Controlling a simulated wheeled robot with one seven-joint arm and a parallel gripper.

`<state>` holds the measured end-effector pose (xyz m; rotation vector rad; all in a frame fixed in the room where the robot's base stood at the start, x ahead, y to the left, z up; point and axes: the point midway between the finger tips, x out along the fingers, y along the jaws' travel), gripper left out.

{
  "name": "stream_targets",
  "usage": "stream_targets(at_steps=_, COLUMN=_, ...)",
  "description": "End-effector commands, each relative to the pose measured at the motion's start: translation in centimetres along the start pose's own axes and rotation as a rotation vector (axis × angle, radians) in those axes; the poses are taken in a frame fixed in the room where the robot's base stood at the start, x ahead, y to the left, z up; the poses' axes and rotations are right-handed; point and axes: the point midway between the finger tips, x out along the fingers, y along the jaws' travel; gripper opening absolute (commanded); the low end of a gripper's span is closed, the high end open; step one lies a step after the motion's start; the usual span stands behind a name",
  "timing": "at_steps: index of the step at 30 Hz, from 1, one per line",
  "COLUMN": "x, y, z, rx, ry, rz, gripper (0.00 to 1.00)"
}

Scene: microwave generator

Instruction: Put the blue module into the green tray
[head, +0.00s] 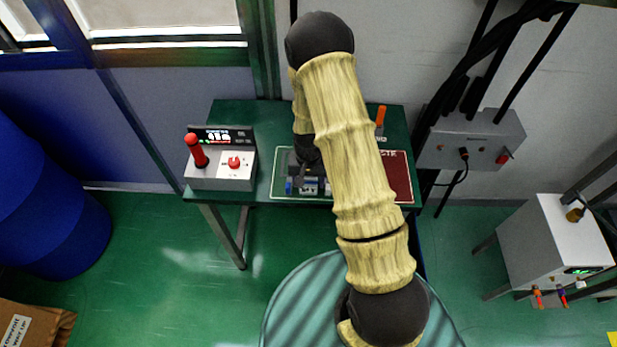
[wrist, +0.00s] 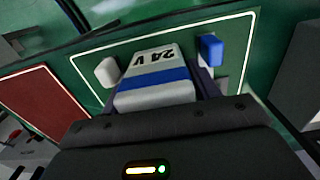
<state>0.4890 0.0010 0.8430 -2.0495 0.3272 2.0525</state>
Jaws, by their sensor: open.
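The blue module (wrist: 155,85) is a white block with a blue band and "24 V" on top. In the wrist view it sits between the dark fingers of my gripper (wrist: 160,78). A small white piece and a blue piece (wrist: 210,50) show at its sides. The module is over the green tray (wrist: 190,36), a green area with a white outline, and looks to be resting in it. In the head view my gripper (head: 309,173) is low over the green tray (head: 281,170), open around the module (head: 310,186). My arm hides part of the tray.
A red tray (head: 401,175) lies to the right on the same green table (head: 222,113). A control box (head: 225,165) with a red lever stands at the left. An orange upright thing (head: 380,116) is at the back right. A grey wall box (head: 465,140) hangs beyond the right edge.

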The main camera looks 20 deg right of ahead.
Motion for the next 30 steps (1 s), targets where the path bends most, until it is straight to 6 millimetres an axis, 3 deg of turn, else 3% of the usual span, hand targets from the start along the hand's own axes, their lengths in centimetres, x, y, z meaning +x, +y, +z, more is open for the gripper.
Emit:
stream_targets(at_steps=15, x=0.04, y=-0.01, z=-0.04, rx=0.0, ry=0.001, rz=0.0, gripper=0.61)
stream_targets(at_steps=21, x=0.04, y=0.0, z=-0.04, rx=0.0, ry=0.001, rz=0.0, gripper=0.24)
stream_targets(at_steps=23, x=0.01, y=0.0, z=-0.06, rx=0.0, ry=0.001, rz=0.0, gripper=0.16)
stream_targets(at_steps=30, x=-0.15, y=-0.01, z=-0.07, rx=0.0, ry=0.002, rz=0.0, gripper=0.16)
